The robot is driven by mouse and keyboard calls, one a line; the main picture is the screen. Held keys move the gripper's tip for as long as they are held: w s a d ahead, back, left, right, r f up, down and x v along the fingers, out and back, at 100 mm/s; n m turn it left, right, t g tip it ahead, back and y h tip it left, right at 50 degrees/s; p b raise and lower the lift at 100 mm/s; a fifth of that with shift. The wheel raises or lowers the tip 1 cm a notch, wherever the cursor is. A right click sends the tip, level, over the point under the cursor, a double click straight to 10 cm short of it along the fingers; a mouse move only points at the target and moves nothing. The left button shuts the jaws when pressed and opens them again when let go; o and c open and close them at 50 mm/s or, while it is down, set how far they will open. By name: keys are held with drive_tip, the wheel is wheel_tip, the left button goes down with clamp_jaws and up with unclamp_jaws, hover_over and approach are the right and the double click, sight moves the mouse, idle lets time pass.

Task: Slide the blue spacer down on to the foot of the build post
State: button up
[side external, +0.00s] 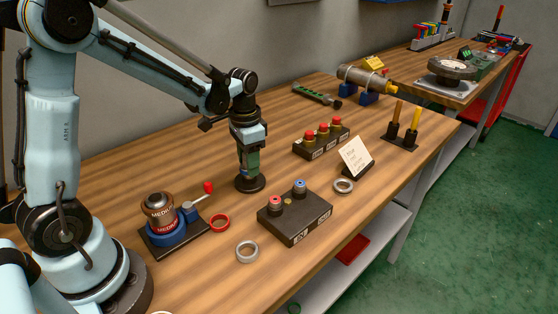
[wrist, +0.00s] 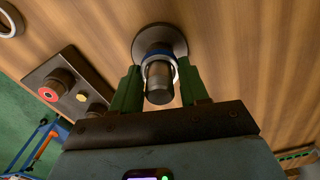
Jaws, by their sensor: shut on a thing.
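The build post (wrist: 158,85) stands on a round dark foot (side external: 250,185) on the wooden bench. In the wrist view its metal top points towards the camera, and the foot (wrist: 160,36) shows behind it. The blue spacer (wrist: 174,66) shows as a blue rim around the post, between my green fingers. My gripper (wrist: 160,78) is shut on the spacer, one finger on each side of the post. In the side view my gripper (side external: 250,165) points down just above the foot and hides the spacer. The exact gap between spacer and foot is hard to tell.
A block with red and blue knobs (side external: 295,220) stands right of the post in front. A vise with a cylinder (side external: 160,212) and a red-knobbed lever (side external: 208,187) stands left. Loose rings (side external: 247,252) lie nearby. A three-knob block (side external: 321,140) and a card (side external: 356,155) stand behind.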

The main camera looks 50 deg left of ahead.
drive_tip(key=shift+f, duration=0.8)
drive_tip(key=o, duration=1.1)
wheel_tip(320, 180, up, 12)
drive_tip(key=shift+s+d+r, duration=0.15)
drive_tip(key=shift+s+d, duration=0.1)
drive_tip(key=shift+s, duration=0.05)
drive_tip(key=shift+s+d+f+n+t, duration=0.2)
drive_tip(key=shift+s+d+n+t, duration=0.3)
drive_tip(key=shift+s+d+t, duration=0.8)
drive_tip(key=shift+s+d+f+n+t, duration=0.2)
drive_tip(key=shift+s+d+n+t, duration=0.3)
drive_tip(key=shift+s+d+t, duration=0.8)
drive_tip(key=shift+s+d+f+n+t, duration=0.2)
drive_tip(key=shift+s+d+n+t, duration=0.6)
drive_tip(key=shift+s, duration=0.9)
